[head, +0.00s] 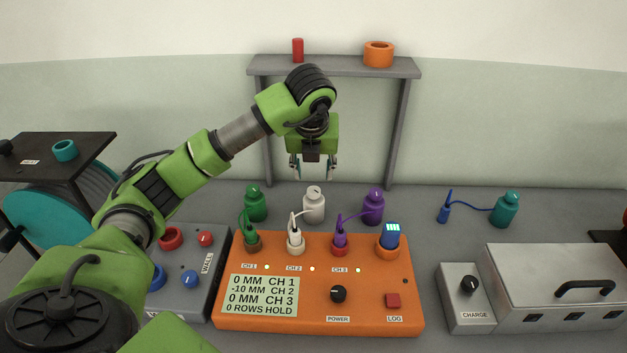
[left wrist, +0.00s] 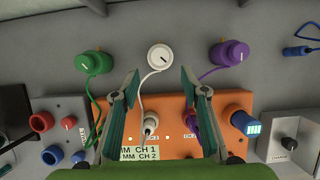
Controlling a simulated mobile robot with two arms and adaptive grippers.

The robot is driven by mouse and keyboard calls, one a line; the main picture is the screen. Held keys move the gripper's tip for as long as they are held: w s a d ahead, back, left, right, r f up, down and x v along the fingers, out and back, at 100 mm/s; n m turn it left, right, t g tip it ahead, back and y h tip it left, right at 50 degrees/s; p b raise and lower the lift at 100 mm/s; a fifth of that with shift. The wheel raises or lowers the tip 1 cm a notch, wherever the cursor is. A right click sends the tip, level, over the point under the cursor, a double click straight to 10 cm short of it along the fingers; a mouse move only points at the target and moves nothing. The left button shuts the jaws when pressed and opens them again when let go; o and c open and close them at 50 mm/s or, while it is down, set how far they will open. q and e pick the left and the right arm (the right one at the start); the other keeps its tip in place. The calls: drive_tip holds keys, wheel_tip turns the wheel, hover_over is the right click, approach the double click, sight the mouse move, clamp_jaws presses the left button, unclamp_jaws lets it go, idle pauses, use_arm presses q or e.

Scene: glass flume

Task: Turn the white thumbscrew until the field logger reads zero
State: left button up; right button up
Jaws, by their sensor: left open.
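The white thumbscrew (head: 314,191) is the cap on top of a white bottle-shaped body (head: 314,208) behind the orange logger. It also shows in the left wrist view (left wrist: 160,57), with a dark pointer mark. The orange field logger (head: 305,322) has a display (head: 262,296) reading 0 MM CH 1, -10 MM CH 2, 0 MM CH 3, 0 ROWS HOLD. A white cable runs from the white body to the middle socket (head: 296,243). My left gripper (head: 312,175) is open and empty, pointing down above and apart from the thumbscrew. My right gripper is not in view.
A green bottle (head: 255,205) and a purple bottle (head: 373,208) flank the white one. A grey shelf frame (head: 335,66) stands behind. A teal bottle (head: 504,211), charge box (head: 466,305) and metal case (head: 555,285) are at right. A grey wall box (head: 190,262) is left.

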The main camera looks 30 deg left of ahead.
use_arm(q)
drive_tip(key=shift+v, duration=1.5)
